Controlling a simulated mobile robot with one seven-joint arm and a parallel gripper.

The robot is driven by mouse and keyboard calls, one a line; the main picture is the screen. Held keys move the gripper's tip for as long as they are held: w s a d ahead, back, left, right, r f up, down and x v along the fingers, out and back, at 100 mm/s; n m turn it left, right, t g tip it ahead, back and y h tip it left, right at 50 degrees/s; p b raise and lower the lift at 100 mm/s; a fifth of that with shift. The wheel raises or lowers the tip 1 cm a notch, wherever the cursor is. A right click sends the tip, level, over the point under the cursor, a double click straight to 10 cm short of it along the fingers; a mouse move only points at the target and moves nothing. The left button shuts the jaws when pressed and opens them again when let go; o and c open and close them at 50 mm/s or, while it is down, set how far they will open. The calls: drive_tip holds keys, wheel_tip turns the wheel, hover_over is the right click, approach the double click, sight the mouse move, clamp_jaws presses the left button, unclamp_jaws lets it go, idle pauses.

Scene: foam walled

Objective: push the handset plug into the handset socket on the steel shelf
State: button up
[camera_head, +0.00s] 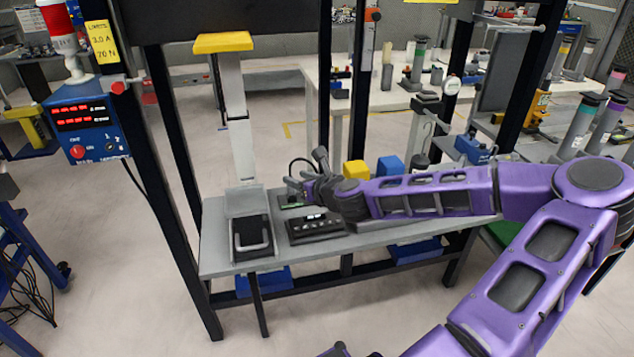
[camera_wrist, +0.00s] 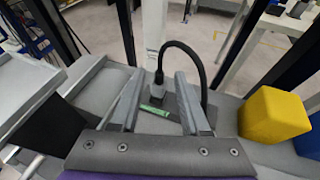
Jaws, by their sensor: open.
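In the wrist view my gripper (camera_wrist: 159,78) is open, one finger on each side of a small dark plug (camera_wrist: 157,91) with a thick black cable (camera_wrist: 190,48). The cable rises from the plug and arcs over to the right. The plug stands beside or on a dark block with a green strip (camera_wrist: 154,110); I cannot tell whether it is seated, and no socket opening shows. In the head view my gripper (camera_head: 312,183) is above the back of the grey steel shelf (camera_head: 222,262), by the green-marked block (camera_head: 291,205). The plug is too small to make out there.
A black box with a small display (camera_head: 316,226) and a black-and-grey cradle (camera_head: 252,238) stand on the shelf. A yellow block (camera_head: 356,169) and a blue block (camera_head: 390,165) stand right of my gripper. Dark upright posts (camera_head: 170,120) frame the shelf.

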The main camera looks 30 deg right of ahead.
drive_tip(key=p+v, duration=0.1)
drive_tip(key=v, duration=0.9)
drive_tip(key=shift+p, duration=0.35)
drive_tip(key=shift+w+r, duration=0.1)
